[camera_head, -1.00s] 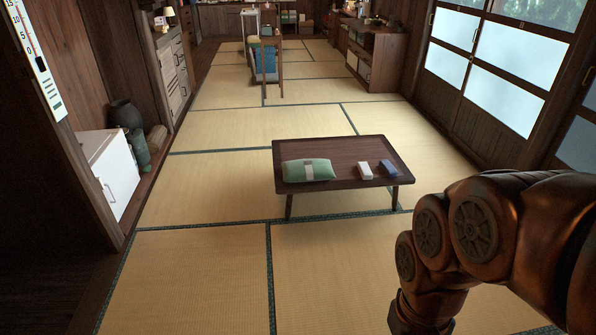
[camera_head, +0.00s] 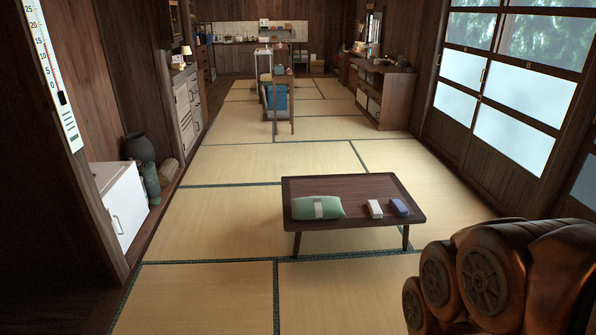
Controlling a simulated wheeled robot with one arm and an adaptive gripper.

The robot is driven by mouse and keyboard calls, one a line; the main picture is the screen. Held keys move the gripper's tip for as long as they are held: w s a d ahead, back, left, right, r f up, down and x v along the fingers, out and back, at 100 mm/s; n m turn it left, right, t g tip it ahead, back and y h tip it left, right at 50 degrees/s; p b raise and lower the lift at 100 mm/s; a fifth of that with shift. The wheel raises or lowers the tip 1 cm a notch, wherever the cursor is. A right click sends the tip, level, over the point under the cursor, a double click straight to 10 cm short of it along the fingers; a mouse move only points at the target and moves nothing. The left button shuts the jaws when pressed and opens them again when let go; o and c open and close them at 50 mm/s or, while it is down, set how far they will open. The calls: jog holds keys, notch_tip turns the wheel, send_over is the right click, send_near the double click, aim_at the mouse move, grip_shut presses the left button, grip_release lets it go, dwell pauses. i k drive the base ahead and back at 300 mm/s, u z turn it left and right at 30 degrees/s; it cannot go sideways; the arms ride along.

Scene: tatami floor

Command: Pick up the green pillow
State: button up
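The green pillow (camera_head: 304,208), with a pale band around its middle, lies flat on the left part of a low dark wooden table (camera_head: 350,188). The table stands ahead of me on the tatami floor. Part of my copper-coloured arm shows at the lower right, nearer than the table and apart from it. My gripper is outside the picture.
A white box (camera_head: 375,208) and a blue box (camera_head: 398,207) lie right of the pillow. Open tatami (camera_head: 200,300) lies in front of the table. A white cabinet (camera_head: 125,205) stands at left, sliding windows at right. A wooden stand (camera_head: 284,105) stands farther back.

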aim_at(311, 207)
jog(key=u, duration=0.65)
jog(key=i, duration=1.4)
jog(key=u, duration=0.5)
jog(key=i, duration=2)
jog(key=z, duration=1.3)
jog(key=i, duration=1)
jog(key=z, duration=0.85)
